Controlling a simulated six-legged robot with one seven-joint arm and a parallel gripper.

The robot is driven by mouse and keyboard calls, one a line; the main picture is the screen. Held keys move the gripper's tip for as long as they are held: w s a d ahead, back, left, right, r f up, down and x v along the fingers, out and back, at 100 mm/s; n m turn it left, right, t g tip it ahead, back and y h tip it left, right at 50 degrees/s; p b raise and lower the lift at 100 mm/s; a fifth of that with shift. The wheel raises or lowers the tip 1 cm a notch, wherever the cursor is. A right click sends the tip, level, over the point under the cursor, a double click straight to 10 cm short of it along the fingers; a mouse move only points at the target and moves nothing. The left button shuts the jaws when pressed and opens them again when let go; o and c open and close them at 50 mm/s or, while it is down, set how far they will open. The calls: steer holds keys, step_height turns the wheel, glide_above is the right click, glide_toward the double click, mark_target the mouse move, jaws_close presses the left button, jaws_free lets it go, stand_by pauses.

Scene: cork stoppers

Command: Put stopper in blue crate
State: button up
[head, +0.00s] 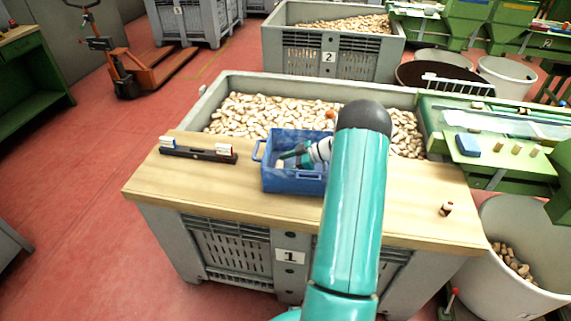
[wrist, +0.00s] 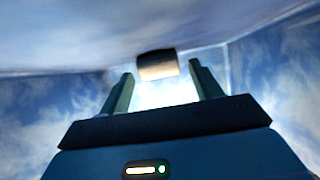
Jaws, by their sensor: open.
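The blue crate (head: 288,184) stands on the wooden board. My gripper (head: 290,156) reaches down into it from the right, partly hidden by my arm. In the wrist view the gripper (wrist: 161,78) is open, with its two fingers spread and blue crate walls (wrist: 272,72) around them. A stopper (wrist: 156,65) with a dark top and a pale cork lower part shows inside the crate, just beyond and between the fingertips; it appears untouched by them. Another stopper (head: 446,209), small and brownish with a pale part, is on the board at the right.
The wooden board (head: 170,195) lies across grey bin 1, which is full of corks (head: 255,112) behind it. A dark rack (head: 198,151) with pale blocks lies left of the crate. A green bench (head: 490,140) is at the right. The board's front right is mostly clear.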

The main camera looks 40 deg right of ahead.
steer(key=v, duration=0.7)
steer(key=shift+s+d+r, duration=0.15)
steer(key=shift+r, duration=0.1)
steer(key=w+a+r+m+t+h, duration=0.1)
steer(key=w+a+r+t+h, duration=0.15)
steer(key=w+r, duration=0.5)
steer(key=w+a+r+t+h, duration=0.25)
steer(key=w+r+h, duration=0.2)
steer(key=r, duration=0.55)
steer(key=s+a+r+m+h, duration=0.1)
steer(key=a+r+m+h, duration=0.35)
steer(key=a+r, duration=0.55)
steer(key=s+a+f+m+g+y, duration=0.1)
steer(key=s+a+g, duration=0.3)
steer(key=s+a, duration=0.9)
steer(key=s+a+f+m+g+y, duration=0.2)
steer(key=s+a+g, duration=0.2)
steer(key=s+a, duration=0.9)
steer(key=s, duration=0.5)
steer(key=shift+f, duration=0.2)
